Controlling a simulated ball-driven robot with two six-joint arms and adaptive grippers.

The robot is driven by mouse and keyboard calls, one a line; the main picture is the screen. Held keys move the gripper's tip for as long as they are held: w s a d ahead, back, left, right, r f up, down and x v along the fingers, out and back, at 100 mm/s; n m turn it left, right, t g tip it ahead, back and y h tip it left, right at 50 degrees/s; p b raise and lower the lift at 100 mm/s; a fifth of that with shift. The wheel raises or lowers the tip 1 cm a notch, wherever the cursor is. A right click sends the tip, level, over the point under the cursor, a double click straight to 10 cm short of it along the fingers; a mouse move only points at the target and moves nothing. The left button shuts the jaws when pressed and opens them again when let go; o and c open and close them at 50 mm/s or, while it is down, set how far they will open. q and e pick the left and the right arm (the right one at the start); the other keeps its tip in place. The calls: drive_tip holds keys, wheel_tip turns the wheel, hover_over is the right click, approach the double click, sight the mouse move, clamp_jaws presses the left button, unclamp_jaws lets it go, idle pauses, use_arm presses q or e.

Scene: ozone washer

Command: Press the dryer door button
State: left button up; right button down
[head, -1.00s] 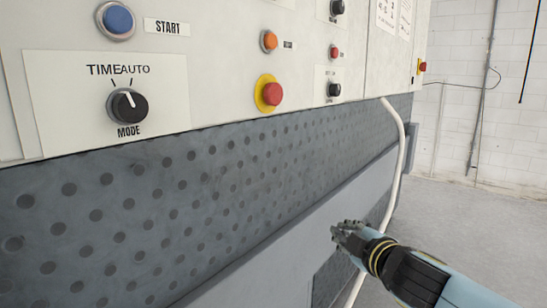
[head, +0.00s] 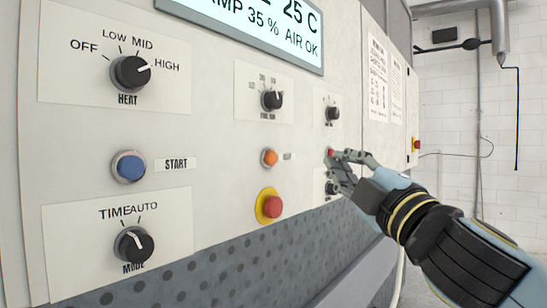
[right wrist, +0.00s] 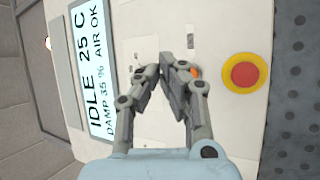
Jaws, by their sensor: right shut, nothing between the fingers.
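The control panel (head: 220,130) fills much of the head view. A small orange button (head: 269,158) has a small label beside it that I cannot read. A small red button (head: 331,153) sits farther right, between two black knobs. I cannot read which button is marked for the door. My right gripper (head: 343,160) is shut and empty, its fingertips close beside the small red button in the head view; contact cannot be told. In the right wrist view the shut fingers (right wrist: 172,66) are over the panel, and the orange button (right wrist: 196,73) is partly hidden behind one finger. My left gripper is not in view.
A large red button on a yellow ring (head: 271,206) is below the orange one. A blue START button (head: 130,167), a HEAT knob (head: 131,71) and a MODE knob (head: 133,245) are at the left. A display (head: 250,25) is above. The floor at the right is clear.

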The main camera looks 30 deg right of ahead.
sight(271, 158)
drive_tip(key=shift+w, duration=0.15)
drive_tip(key=w+a+p, duration=0.3)
drive_tip(key=w+p, duration=0.1)
drive_tip(key=w, duration=0.4)
drive_tip(key=shift+a+p, duration=0.2)
drive_tip(key=shift+p, duration=0.2)
idle(1.2)
drive_tip(key=shift+w+a, duration=0.2)
drive_tip(key=shift+w, duration=0.15)
